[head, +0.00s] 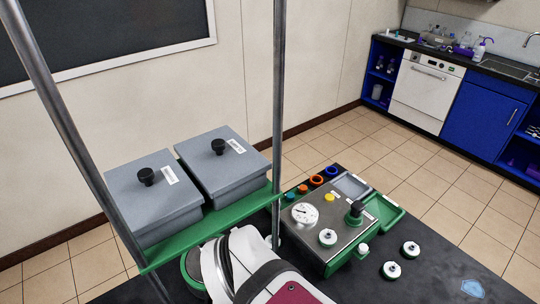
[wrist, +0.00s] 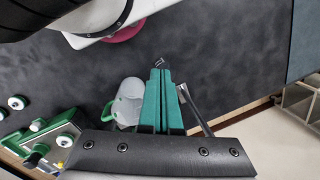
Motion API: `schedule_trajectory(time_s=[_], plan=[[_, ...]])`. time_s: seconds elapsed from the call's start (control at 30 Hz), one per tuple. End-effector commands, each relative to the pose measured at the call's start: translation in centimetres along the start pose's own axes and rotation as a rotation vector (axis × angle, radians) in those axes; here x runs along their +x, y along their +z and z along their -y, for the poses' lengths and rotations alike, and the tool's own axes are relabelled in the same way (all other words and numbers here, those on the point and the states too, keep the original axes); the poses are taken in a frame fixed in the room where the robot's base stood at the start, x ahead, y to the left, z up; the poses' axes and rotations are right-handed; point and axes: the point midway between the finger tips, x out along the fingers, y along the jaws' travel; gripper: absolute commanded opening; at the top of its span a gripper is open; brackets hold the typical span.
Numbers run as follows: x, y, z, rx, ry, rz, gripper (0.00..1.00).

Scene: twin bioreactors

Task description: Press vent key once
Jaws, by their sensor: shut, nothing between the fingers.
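The control box (head: 322,238), with a grey top and green sides, stands on the dark bench in the head view. Its top carries a round dial (head: 305,215), a yellow button (head: 329,197), a white-capped knob (head: 327,238) and a black knob (head: 355,211). I cannot read the small labels, so I cannot tell which part is the vent key. The green-edged box also shows at the lower left of the wrist view (wrist: 45,140). My gripper (wrist: 161,68), with green fingers, is shut and empty, well to the right of the box in that view. The head view does not show it.
Two grey lidded boxes (head: 150,195) (head: 222,160) sit on a green shelf between metal posts. Loose white-capped knobs (head: 391,270) (head: 410,248) lie right of the control box. Coloured rings (head: 317,180) lie behind it. A translucent jug (wrist: 128,102) stands beside my fingers.

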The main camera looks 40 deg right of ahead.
Motion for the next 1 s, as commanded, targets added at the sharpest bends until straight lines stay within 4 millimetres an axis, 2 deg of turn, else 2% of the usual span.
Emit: schedule_trajectory(time_s=[0.73,0.87,1.0], plan=[[-0.1,-0.3,0.0,0.005,-0.001,-0.003,0.00],[-1.5,-3.2,-0.3,0.047,-0.011,-0.030,0.00],[-3.9,-9.1,-2.4,0.122,-0.021,-0.089,0.00]])
